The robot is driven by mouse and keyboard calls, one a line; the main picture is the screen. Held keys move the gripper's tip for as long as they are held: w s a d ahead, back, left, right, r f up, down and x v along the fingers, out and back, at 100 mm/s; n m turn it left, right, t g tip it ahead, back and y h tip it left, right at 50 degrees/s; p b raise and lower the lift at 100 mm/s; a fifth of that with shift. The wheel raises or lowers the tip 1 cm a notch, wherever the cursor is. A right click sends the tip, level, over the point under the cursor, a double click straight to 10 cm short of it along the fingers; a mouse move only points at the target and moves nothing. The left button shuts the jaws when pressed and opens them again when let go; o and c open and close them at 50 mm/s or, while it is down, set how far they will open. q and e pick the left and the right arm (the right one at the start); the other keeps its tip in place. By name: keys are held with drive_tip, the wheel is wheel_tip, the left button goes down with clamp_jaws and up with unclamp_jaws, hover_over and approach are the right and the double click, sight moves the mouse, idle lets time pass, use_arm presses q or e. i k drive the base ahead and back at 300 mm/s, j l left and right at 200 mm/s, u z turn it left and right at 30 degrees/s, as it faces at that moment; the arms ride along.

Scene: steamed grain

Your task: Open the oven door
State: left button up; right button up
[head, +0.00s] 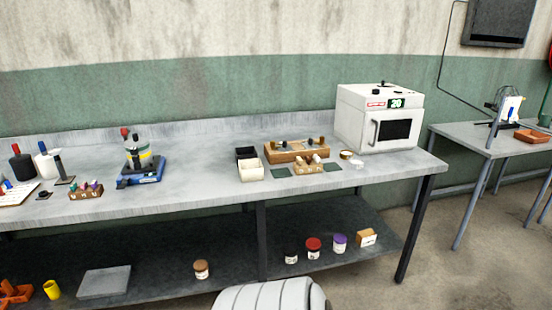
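The white oven (379,117) stands at the right end of the long grey workbench, against the wall. The door looks shut. A display above the door reads 20. Neither of my grippers shows in the head view.
The workbench (205,180) holds a wooden rack (296,151), a black and a white box, and a blue device (142,170). A lower shelf holds several jars. A second table (490,138) stands at right, with bare floor between.

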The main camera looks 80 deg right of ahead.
sight(384, 130)
drive_tip(key=z, duration=3.35)
